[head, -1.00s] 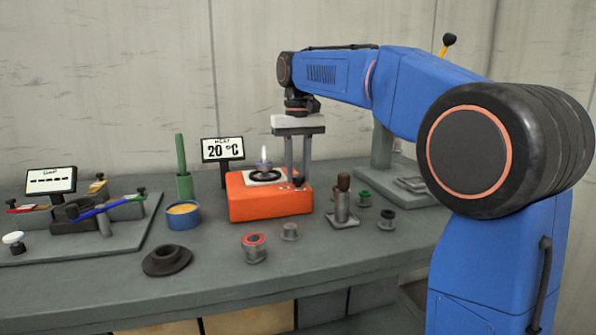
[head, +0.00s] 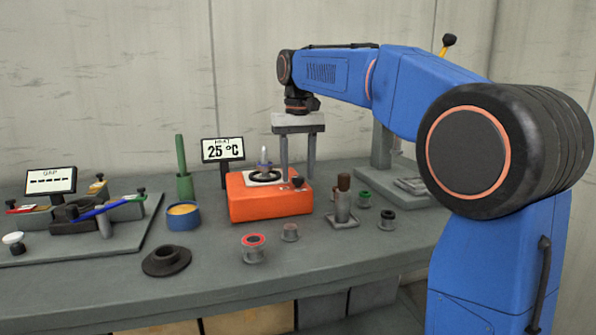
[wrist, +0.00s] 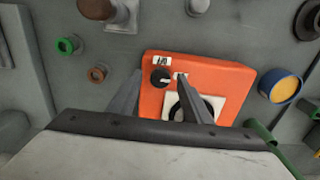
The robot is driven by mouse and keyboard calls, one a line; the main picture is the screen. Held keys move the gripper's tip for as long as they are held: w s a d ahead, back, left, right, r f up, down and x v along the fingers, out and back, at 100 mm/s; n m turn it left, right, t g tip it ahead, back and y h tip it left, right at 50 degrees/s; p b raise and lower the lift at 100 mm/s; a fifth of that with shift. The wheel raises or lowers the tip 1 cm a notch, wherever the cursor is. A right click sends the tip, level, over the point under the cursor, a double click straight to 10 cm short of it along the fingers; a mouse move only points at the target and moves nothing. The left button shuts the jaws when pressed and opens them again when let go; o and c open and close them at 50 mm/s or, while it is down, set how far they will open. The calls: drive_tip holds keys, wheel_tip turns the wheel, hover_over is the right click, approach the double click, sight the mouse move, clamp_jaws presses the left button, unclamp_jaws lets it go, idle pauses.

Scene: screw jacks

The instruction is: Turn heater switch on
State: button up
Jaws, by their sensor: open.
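The heater is an orange box (head: 270,201) on the bench, with a black ring on a pale plate on top. In the wrist view its orange top (wrist: 222,77) carries a black knob-like switch (wrist: 160,77) beside small white labels. The knob also shows in the head view (head: 297,183). The heat display (head: 223,149) behind reads 25 °C. My gripper (head: 297,177) is open, pointing down over the heater's right side. In the wrist view its fingers (wrist: 159,74) stand either side of the knob; they look empty. Whether they touch the heater top is unclear.
A small pale purple piece (head: 263,160) stands on the ring. A blue cup (head: 183,217) and green cylinder (head: 184,165) are left of the heater. A brown-topped post (head: 342,205) and several spools stand right and in front. A black flanged part (head: 166,261) lies nearer.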

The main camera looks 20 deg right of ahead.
sight(298, 177)
wheel_tip(298, 177, up, 12)
drive_tip(key=shift+f, duration=0.2)
drive_tip(key=shift+s, duration=0.1)
idle(0.4)
